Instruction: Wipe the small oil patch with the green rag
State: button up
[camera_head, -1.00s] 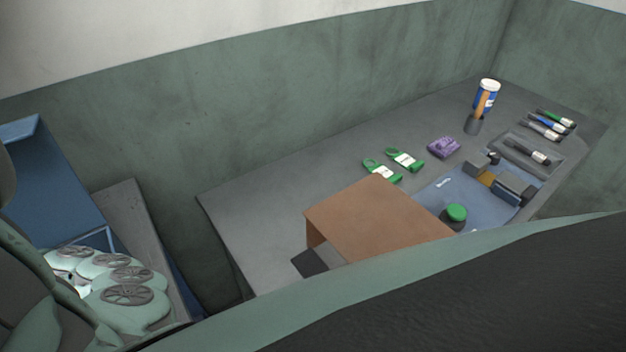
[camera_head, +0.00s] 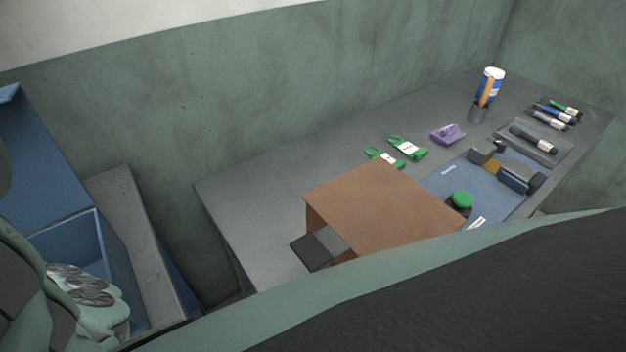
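I cannot make out a green rag for certain. Two green items with white labels, one near (camera_head: 384,158) and one farther right (camera_head: 407,148), lie flat on the grey table (camera_head: 250,210) behind a brown box. A folded purple cloth-like item (camera_head: 447,134) lies to their right. A small amber-brown patch (camera_head: 491,168) shows on the blue mat (camera_head: 441,184) between grey blocks; I cannot tell whether it is oil. My gripper is not clearly in view; pale green parts of my own body fill the lower edge and lower left.
The brown box (camera_head: 380,205) hides part of the table. A green-lidded item (camera_head: 461,199) stands on the mat. A dark cup (camera_head: 478,112), a blue-white can (camera_head: 493,82) and several markers (camera_head: 552,116) stand or lie farther back. A blue bin (camera_head: 70,240) is at left.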

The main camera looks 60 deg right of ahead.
jog(key=shift+w+a+f+b, duration=0.15)
jog(key=shift+w+a+b, duration=0.1)
jog(key=shift+a+b, duration=0.3)
jog(key=shift+w+a+f+b, duration=0.1)
jog(key=shift+w+a+b, duration=0.1)
jog(key=shift+a+b, duration=0.35)
jog(key=shift+w+a+r, duration=0.1)
jog(key=shift+a+r, duration=0.05)
jog(key=shift+a, duration=0.2)
jog(key=shift+d+r, duration=0.1)
jog(key=shift+r, duration=0.05)
jog(key=shift+s+d+r+p, duration=0.1)
jog(key=shift+s+d+p, duration=0.1)
jog(key=shift+d+p, duration=0.3)
jog(key=shift+s+d+r+p, duration=0.1)
jog(key=shift+s+d+p, duration=0.1)
jog(key=shift+d+p, duration=0.25)
jog(key=shift+s+d+p, duration=0.25)
jog(key=shift+d+p, duration=0.1)
jog(key=shift+d, duration=0.35)
jog(key=shift+s+d+p, duration=0.2)
jog(key=shift+d+p, duration=0.1)
jog(key=shift+d, duration=0.35)
jog(key=shift+s+d+f+p, duration=0.15)
jog(key=shift+s+d+p, duration=0.2)
jog(key=shift+d, duration=0.45)
jog(key=shift+s+d+f+p, duration=0.2)
jog(key=shift+d+p, duration=0.1)
jog(key=shift+d, duration=0.45)
jog(key=shift+r, duration=0.2)
